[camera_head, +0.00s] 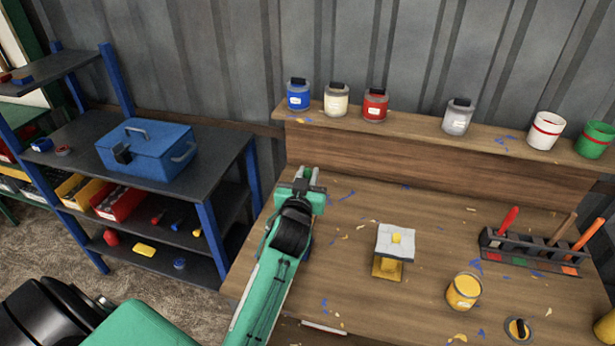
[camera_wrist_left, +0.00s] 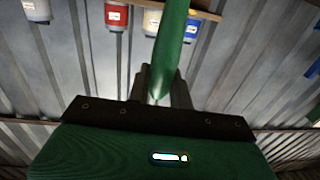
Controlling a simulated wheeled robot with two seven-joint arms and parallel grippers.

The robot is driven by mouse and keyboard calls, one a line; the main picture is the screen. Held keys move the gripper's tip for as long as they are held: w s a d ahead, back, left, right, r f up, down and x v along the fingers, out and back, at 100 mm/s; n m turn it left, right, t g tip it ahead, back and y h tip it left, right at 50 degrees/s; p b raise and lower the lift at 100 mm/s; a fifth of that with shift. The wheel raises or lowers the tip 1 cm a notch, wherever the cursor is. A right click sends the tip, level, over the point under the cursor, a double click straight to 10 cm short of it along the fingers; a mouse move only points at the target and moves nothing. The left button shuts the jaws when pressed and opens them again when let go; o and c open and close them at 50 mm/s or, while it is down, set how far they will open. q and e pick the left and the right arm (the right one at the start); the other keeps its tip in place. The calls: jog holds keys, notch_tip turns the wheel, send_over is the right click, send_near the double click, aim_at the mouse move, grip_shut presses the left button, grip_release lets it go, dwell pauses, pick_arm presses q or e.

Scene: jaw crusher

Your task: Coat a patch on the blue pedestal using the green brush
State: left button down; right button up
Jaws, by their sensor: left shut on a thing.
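My left gripper (camera_head: 308,184) is over the back left of the wooden workbench, below the shelf ledge. In the left wrist view its fingers (camera_wrist_left: 163,84) are shut on the green brush, whose smooth green handle (camera_wrist_left: 172,45) rises between them. A yellow pedestal (camera_head: 387,267) with a pale top and a yellow patch stands mid-bench. My right gripper is not in view.
A brush rack (camera_head: 530,254) holds several upright handles at the right. An open yellow paint can (camera_head: 463,292) stands near the front. The ledge carries a blue jar (camera_head: 299,96), other jars and cups. A blue toolbox (camera_head: 147,150) sits on the left shelving.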

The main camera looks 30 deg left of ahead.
pick_arm(q)
jog(key=shift+r, duration=0.1)
jog(key=b+x, duration=0.1)
jog(key=x, duration=0.7)
jog(key=shift+w+d+f, duration=0.25)
jog(key=shift+f, duration=0.1)
jog(key=shift+s+r, duration=0.1)
dwell(0.3)
jog(key=shift+f+b, duration=1.25)
jog(key=shift+f, duration=0.6)
jog(key=shift+f+b, duration=0.35)
jog(key=shift+f, duration=0.1)
